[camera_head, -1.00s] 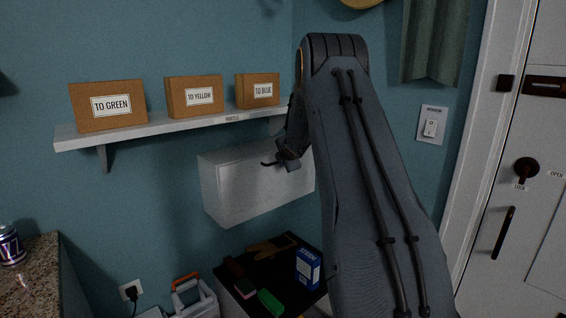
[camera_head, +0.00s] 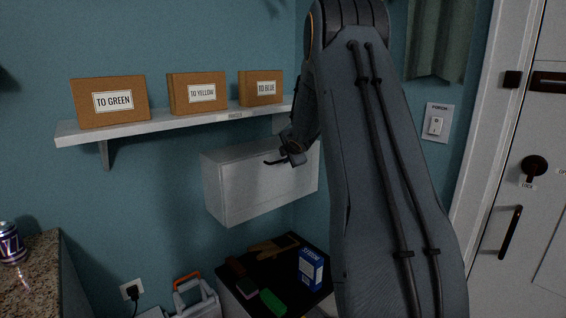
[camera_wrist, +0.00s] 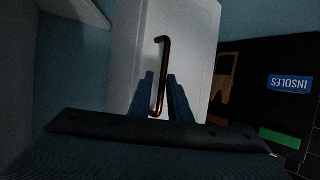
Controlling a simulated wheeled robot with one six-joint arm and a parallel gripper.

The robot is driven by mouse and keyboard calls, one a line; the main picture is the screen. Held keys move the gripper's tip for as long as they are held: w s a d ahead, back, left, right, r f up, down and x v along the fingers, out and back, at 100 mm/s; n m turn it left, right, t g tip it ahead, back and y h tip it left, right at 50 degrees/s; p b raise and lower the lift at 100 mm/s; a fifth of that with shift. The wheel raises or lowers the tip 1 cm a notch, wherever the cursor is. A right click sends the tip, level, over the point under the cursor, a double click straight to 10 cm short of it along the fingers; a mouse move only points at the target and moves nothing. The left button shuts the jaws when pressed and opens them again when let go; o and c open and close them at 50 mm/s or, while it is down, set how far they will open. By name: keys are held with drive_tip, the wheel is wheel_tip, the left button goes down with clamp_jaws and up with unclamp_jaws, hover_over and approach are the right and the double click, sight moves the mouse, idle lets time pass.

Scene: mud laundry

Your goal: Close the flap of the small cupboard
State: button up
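The small white cupboard (camera_head: 232,190) hangs on the blue wall below the shelf. Its flap (camera_wrist: 190,45) looks roughly flush with the box; I cannot tell whether a small gap remains. A copper-brown bar handle (camera_wrist: 161,62) on the flap shows in the wrist view. My gripper (camera_wrist: 160,78) is at the flap, its two fingers on either side of the handle's lower part with space between them. In the head view my gripper (camera_head: 283,160) is in front of the cupboard's upper right, and my arm hides part of that side.
A wall shelf (camera_head: 165,126) with labelled cardboard boxes (camera_head: 108,101) is just above the cupboard. Below is a dark-topped surface (camera_head: 262,275) with a blue insoles box (camera_head: 310,268) and a green item (camera_head: 272,301). A granite counter (camera_head: 35,280) stands at left.

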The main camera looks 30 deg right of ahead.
drive_tip(key=v, duration=0.3)
drive_tip(key=shift+s+d, duration=0.15)
drive_tip(key=shift+s, duration=0.05)
drive_tip(key=shift+f, duration=0.1)
idle(0.3)
drive_tip(key=s+a+f+m+g+y, duration=0.15)
drive_tip(key=s+a+f+m, duration=0.3)
drive_tip(key=s+a, duration=0.45)
drive_tip(key=s+a+f+m+g, duration=0.3)
drive_tip(key=s+a+m, duration=0.2)
drive_tip(key=s+a, duration=0.45)
drive_tip(key=s+a+f+m+g+y, duration=0.1)
drive_tip(key=s+a+f+m+g, duration=0.1)
drive_tip(key=s+a, duration=0.6)
drive_tip(key=s+a+f+m+g+y, duration=0.1)
drive_tip(key=s+a+f+m+g, duration=0.2)
drive_tip(key=s, duration=1.2)
drive_tip(key=a+m, duration=0.2)
drive_tip(key=a, duration=0.3)
drive_tip(key=shift+a+f+m+g, duration=0.35)
drive_tip(key=shift+a+f, duration=0.05)
